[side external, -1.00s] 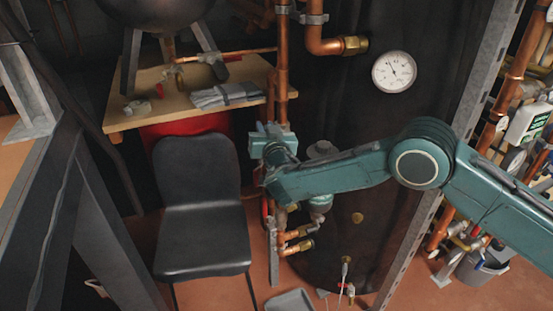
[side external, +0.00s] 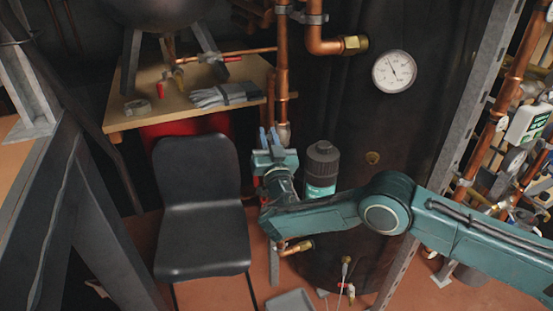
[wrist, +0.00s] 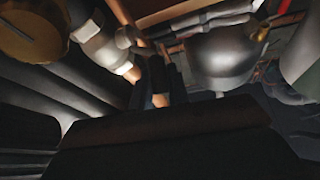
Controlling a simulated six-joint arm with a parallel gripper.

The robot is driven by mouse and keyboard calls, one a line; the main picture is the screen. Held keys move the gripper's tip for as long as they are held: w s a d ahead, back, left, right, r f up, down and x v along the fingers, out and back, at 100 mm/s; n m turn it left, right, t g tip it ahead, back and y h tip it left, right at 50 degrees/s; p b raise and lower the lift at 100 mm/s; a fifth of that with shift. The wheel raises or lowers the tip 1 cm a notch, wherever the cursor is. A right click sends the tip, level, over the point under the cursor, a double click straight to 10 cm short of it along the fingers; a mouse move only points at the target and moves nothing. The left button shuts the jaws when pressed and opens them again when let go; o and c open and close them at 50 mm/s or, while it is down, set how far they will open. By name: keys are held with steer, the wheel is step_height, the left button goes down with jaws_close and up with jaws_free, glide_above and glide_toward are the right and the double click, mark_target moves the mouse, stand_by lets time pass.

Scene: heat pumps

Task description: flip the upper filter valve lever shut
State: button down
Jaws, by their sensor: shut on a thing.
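My gripper (side external: 268,138) is in the middle of the side view, its two pale blue fingers pointing up beside the vertical copper pipe (side external: 282,95). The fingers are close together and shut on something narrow. By its place this is the upper filter valve lever, but its shape is mostly hidden. The filter (side external: 322,160), with a dark ribbed cap and a teal band, stands just right of the gripper; my arm covers its lower part. In the wrist view the dark fingers (wrist: 160,82) stand close together, with a copper-coloured strip between them.
A dark tank with a round gauge (side external: 394,72) stands behind the arm. A black chair (side external: 200,220) is close on the left. A wooden bench (side external: 125,115) holds grey gloves (side external: 222,95). Brass fittings (side external: 297,248) sit below the arm.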

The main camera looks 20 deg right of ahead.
steer(key=shift+s+f+t, duration=0.2)
steer(key=shift+f+t, duration=0.25)
steer(key=shift+t, duration=0.25)
steer(key=shift+s+f+m+t+h, duration=0.15)
steer(key=shift+f+m+t+h, duration=0.3)
steer(key=shift+t, duration=0.45)
steer(key=shift+r, duration=0.1)
steer(key=c, duration=1.3)
jaws_free()
steer(key=shift+c, duration=0.2)
steer(key=shift+r, duration=0.15)
step_height(320, 180, up, 20)
